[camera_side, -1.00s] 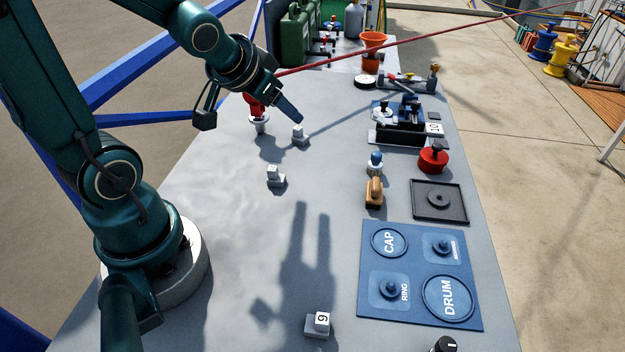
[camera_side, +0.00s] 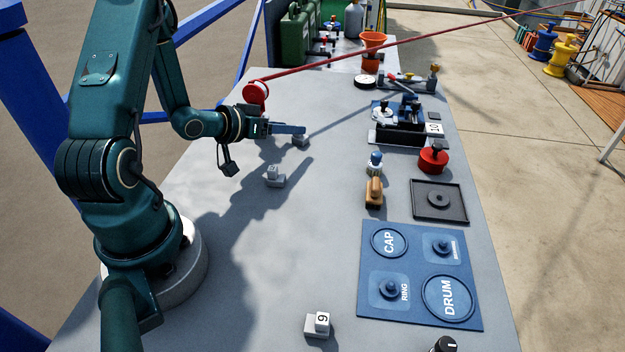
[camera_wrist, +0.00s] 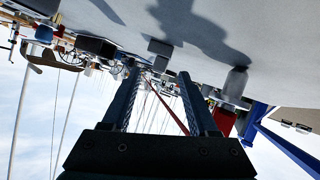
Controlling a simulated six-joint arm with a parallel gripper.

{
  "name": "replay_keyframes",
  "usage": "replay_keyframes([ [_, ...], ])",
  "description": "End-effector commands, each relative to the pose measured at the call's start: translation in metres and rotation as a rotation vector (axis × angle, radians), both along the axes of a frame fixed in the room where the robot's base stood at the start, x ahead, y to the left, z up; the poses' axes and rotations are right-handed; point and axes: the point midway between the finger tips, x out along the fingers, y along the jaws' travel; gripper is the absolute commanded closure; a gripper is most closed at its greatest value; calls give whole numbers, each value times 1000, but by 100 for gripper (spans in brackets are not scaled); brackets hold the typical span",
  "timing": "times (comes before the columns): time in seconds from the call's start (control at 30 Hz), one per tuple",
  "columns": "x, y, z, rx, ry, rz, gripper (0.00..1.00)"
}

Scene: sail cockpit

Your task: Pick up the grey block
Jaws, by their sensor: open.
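Several small grey blocks stand on the grey table. In the side view, one (camera_side: 300,141) is at the back left, partly hidden by my gripper's fingers. That view looks upside down, and a grey block (camera_wrist: 159,47) shows beyond the fingertips.
A red spool (camera_side: 256,93) with a red line is behind my gripper. A rig marked 10 (camera_side: 400,135), a wooden-handled tool (camera_side: 374,194), a red knob (camera_side: 433,160), a black tray (camera_side: 463,214) and a blue labelled mat (camera_side: 418,246) are at right.

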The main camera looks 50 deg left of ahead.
Motion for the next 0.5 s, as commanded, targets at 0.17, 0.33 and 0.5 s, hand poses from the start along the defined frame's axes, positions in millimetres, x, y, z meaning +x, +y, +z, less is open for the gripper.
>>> replay_keyframes([
  [0.17,21,1,-10,1,2,-4,40],
  [0.33,32,3,-16,1,2,-1,40],
  [0.5,35,4,-17,2,2,1,40],
])
